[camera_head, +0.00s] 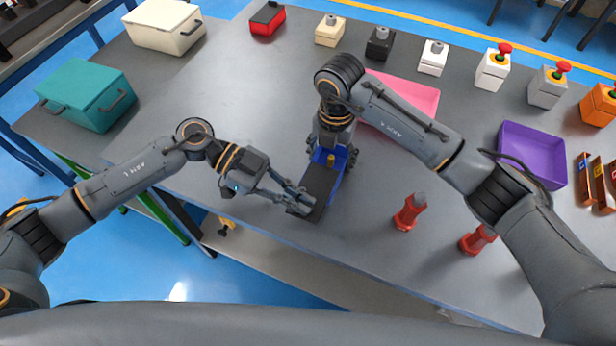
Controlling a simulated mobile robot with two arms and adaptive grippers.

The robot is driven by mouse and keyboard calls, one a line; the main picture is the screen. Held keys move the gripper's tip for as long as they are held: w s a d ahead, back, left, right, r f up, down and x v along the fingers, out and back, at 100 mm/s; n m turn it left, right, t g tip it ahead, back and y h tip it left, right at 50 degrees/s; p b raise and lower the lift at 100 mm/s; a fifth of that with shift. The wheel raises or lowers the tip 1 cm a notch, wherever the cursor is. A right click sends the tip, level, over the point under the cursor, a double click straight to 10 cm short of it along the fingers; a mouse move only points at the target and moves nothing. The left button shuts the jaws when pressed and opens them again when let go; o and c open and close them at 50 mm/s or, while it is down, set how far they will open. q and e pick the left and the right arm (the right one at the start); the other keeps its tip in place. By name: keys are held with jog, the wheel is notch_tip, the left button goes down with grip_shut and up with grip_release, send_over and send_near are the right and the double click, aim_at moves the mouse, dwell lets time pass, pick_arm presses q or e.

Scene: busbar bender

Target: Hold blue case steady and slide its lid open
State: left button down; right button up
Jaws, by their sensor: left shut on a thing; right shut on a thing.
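The blue case (328,157) stands on the grey table near its front edge. Its dark grey lid (320,184) covers the near and middle part. Blue shows at the far end and along the right side, with a small yellow part at the far end. My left gripper (302,203) is shut at the near end, on the lid as far as I can see; the exact contact is small. My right gripper (332,151) reaches down from above with its fingers on both sides of the case's far end, shut on it.
Two red pieces (410,212) stand right of the case. A pink tray (405,98) lies behind my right arm, and a purple tray (532,153) at right. Several button boxes (433,57) line the back. A teal case (88,94) and a cream case (164,26) stand at left.

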pick_arm(q)
jog(key=shift+s+a, duration=0.3)
jog(key=shift+s, duration=0.5)
pick_arm(e)
jog(key=shift+d, duration=0.15)
pick_arm(q)
jog(key=c, duration=1.4)
grip_release()
jog(key=shift+c, duration=0.2)
jog(key=shift+w, duration=0.1)
jog(key=v, duration=1.2)
jog(key=shift+r, duration=0.1)
pick_arm(e)
jog(key=o, duration=1.3)
